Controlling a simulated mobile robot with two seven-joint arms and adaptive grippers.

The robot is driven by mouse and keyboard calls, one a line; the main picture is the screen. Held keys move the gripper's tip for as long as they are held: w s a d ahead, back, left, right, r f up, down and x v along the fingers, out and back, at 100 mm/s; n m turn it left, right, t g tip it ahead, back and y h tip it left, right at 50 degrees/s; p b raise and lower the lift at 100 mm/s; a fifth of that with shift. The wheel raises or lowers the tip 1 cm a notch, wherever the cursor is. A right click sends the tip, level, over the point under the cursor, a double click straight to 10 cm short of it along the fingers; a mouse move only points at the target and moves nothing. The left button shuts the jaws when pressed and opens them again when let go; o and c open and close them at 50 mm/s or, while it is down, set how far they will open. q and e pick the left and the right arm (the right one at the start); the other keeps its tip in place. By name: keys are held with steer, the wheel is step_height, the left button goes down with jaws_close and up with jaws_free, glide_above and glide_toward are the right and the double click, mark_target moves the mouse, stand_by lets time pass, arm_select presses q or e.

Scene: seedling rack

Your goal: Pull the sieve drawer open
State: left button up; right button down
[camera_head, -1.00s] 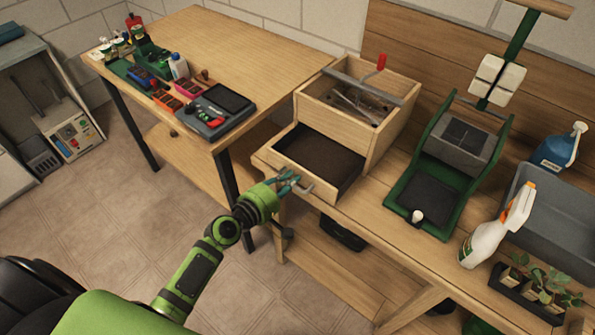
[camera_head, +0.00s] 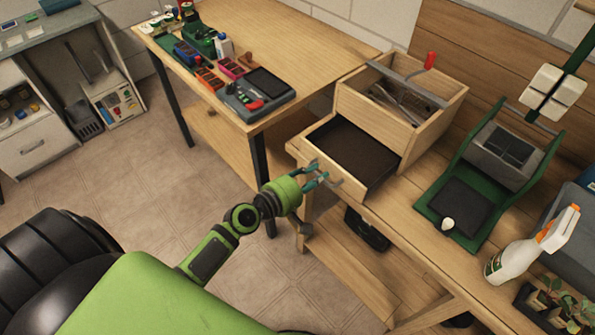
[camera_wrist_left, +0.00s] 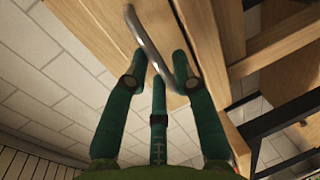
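The sieve drawer (camera_head: 381,180) stands out from the wooden sieve box (camera_head: 385,120), with dark soil-like material showing inside it. Its curved metal handle (camera_head: 333,180) is on the drawer front and also shows in the left wrist view (camera_wrist_left: 146,38). My left gripper (camera_head: 320,176) is at the handle, with its teal fingers spread. In the left wrist view the fingers (camera_wrist_left: 158,72) stand apart, and the handle's lower end lies between them without being clamped. Whether a finger touches it I cannot tell. My right gripper is not in view.
The box stands on a wooden bench (camera_head: 415,225). A green press (camera_head: 478,205) and a white spray bottle (camera_head: 515,258) are to its right. A second wooden table (camera_head: 300,55) with small trays stands behind left. Open floor (camera_head: 150,210) lies left of the bench.

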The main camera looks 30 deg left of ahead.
arm_select(q)
steer(key=v, duration=1)
steer(key=shift+s, duration=0.35)
steer(key=shift+a+r, duration=0.1)
steer(key=s+a+f+m+g+y, duration=0.1)
steer(key=s+f+m+g, duration=0.15)
steer(key=f, duration=0.65)
steer(key=s+a+f+m+g+y, duration=0.2)
steer(key=s+f, duration=0.2)
steer(key=f, duration=0.5)
steer(key=s+a+f+m+g+y, duration=0.1)
steer(key=s+f+m+g, duration=0.15)
steer(key=f, duration=0.65)
steer(key=s+d+f+m+g, duration=0.2)
steer(key=s+f, duration=0.5)
steer(key=s, duration=0.4)
steer(key=s+d+f+m+g+y, duration=0.1)
steer(key=s+d+f+m+g, duration=0.1)
steer(key=s+f+m+g, duration=0.2)
steer(key=s+f+m, duration=0.3)
steer(key=s+f, duration=0.1)
steer(key=s, duration=0.3)
steer(key=shift+s+d+f+m+g, duration=0.2)
steer(key=shift+s+f+m+g, duration=0.1)
steer(key=shift+s, duration=0.1)
